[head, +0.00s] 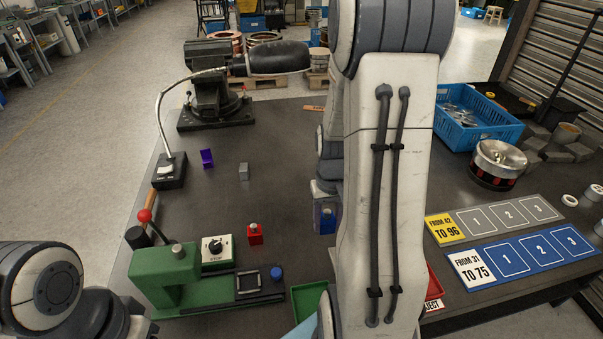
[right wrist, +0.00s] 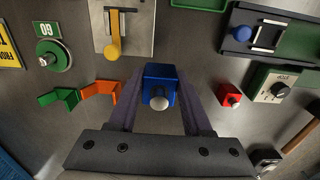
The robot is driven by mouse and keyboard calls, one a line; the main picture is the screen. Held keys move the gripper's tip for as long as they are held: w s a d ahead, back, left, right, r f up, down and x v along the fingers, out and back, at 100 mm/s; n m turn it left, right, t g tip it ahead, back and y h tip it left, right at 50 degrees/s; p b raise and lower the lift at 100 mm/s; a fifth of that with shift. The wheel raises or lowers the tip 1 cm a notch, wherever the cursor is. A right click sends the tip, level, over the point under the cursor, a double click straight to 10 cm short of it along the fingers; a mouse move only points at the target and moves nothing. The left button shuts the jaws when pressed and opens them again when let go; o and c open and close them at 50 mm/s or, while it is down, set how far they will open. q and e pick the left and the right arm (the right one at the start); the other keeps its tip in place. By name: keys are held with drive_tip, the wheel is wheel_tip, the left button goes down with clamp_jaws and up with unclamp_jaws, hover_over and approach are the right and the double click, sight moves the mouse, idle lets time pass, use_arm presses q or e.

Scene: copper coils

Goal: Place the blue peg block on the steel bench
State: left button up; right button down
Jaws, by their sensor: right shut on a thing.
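The blue peg block (right wrist: 160,73) sits between the fingers of my right gripper (right wrist: 163,88), which is shut on it. Its pale rounded peg points toward the wrist camera. In the head view the blue peg block (head: 327,222) shows beside my right arm, over the dark steel bench (head: 215,205). The arm hides part of the gripper there. I cannot tell whether the block touches the bench or hangs just above it. My left arm comes in at the lower left of the head view, but its gripper is out of frame.
A red peg block (head: 255,235), grey block (head: 243,171) and purple bracket (head: 207,158) stand left of the gripper. A green press (head: 165,275), control box (head: 217,252) and green tray (head: 308,299) are nearer. Blue crate (head: 480,130) and blue mat (head: 520,258) lie right.

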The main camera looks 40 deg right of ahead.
drive_tip(key=w+a+f, duration=0.1)
drive_tip(key=w+f, duration=0.1)
drive_tip(key=w, duration=0.1)
drive_tip(key=w+a+f+p, duration=0.1)
drive_tip(key=w+a+f, duration=0.1)
drive_tip(key=w, duration=0.2)
drive_tip(key=w+a+f, duration=0.1)
drive_tip(key=w+f, duration=0.1)
drive_tip(key=w, duration=0.2)
drive_tip(key=shift+w+a+f+p, duration=0.1)
drive_tip(key=shift+a+f+p, duration=0.05)
drive_tip(key=shift+f+p, duration=0.15)
drive_tip(key=shift+w+a+f, duration=0.1)
drive_tip(key=shift+f, duration=0.1)
wheel_tip(320, 180, down, 3)
drive_tip(key=shift+f+p, duration=0.15)
drive_tip(key=shift+p, duration=0.2)
drive_tip(key=shift+f, duration=0.3)
drive_tip(key=shift+f, duration=0.15)
drive_tip(key=shift+c, duration=1.7)
unclamp_jaws()
